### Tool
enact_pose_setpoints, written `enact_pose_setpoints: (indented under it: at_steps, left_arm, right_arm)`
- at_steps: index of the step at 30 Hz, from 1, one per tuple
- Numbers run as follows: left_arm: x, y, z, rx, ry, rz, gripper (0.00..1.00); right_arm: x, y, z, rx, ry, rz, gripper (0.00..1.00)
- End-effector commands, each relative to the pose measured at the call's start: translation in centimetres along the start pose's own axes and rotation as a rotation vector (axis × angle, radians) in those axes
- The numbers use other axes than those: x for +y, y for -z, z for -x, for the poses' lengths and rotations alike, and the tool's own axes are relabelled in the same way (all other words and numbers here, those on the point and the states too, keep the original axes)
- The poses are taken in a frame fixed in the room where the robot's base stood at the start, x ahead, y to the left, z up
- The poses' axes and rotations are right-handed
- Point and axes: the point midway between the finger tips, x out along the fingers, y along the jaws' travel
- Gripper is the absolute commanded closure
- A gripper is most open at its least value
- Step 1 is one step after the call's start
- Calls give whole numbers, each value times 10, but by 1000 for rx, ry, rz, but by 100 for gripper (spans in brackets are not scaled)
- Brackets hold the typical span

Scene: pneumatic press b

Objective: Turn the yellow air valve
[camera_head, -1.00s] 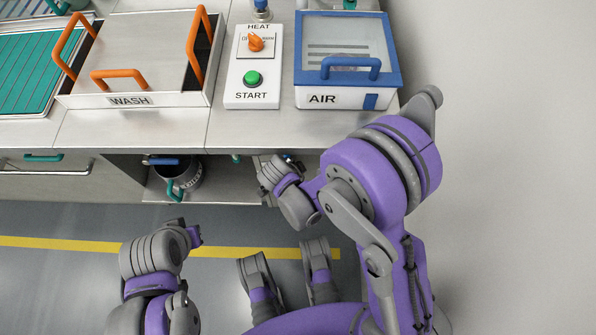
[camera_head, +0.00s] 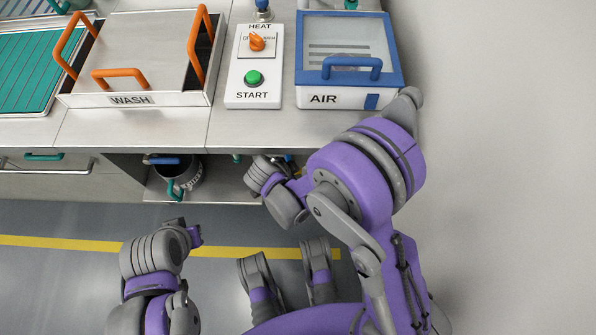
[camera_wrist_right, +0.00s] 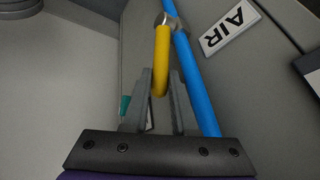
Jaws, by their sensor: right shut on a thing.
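The yellow air valve handle (camera_wrist_right: 161,62) shows in the right wrist view as a short rounded lever on a metal fitting (camera_wrist_right: 167,20), beside a blue pipe (camera_wrist_right: 196,85). My right gripper (camera_wrist_right: 161,90) has its two grey fingers on either side of the handle's lower end and is shut on it. In the head view my right forearm reaches under the counter on the right, and its gripper is hidden there. My left arm is at the lower left over the floor; its gripper fingers do not show.
An AIR label (camera_wrist_right: 227,28) is close to the pipe. Above the counter (camera_head: 180,130) stand the WASH basin (camera_head: 133,99), the HEAT/START panel (camera_head: 252,85) and the blue-framed AIR box (camera_head: 347,98). A dark pot (camera_head: 185,175) sits on the shelf below. Floor is free in front.

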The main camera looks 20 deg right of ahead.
Motion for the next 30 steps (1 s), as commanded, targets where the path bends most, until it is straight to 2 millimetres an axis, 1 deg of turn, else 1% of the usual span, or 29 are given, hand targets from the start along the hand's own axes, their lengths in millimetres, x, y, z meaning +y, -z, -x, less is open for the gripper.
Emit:
enact_pose_setpoints:
  at_steps: [8, 9, 10, 11, 20, 23, 30]
  left_arm:
    - [0, 0, 0, 0, 0, 0, 100]
    - [0, 0, 0, 0, 0, 0, 100]
    - [0, 0, 0, 0, 0, 0, 100]
    - [0, 0, 0, 0, 0, 0, 100]
    - [0, 0, 1, 0, 0, 0, 100]
    - [0, 1, 5, 2, 0, 0, 100]
    - [0, 6, 20, 7, 0, 0, 100]
  right_arm:
    - [0, -1, 0, 7, -4, 2, 100]
    - [0, -1, 0, 7, -4, 2, 69]
    - [0, -1, 0, 7, -3, 2, 64]
    - [0, -1, 0, 7, -3, 2, 62]
    - [0, -1, 3, 7, -3, 2, 62]
    - [-1, 0, 13, 6, -1, 2, 62]
    - [-1, 0, 54, 6, 0, 3, 62]
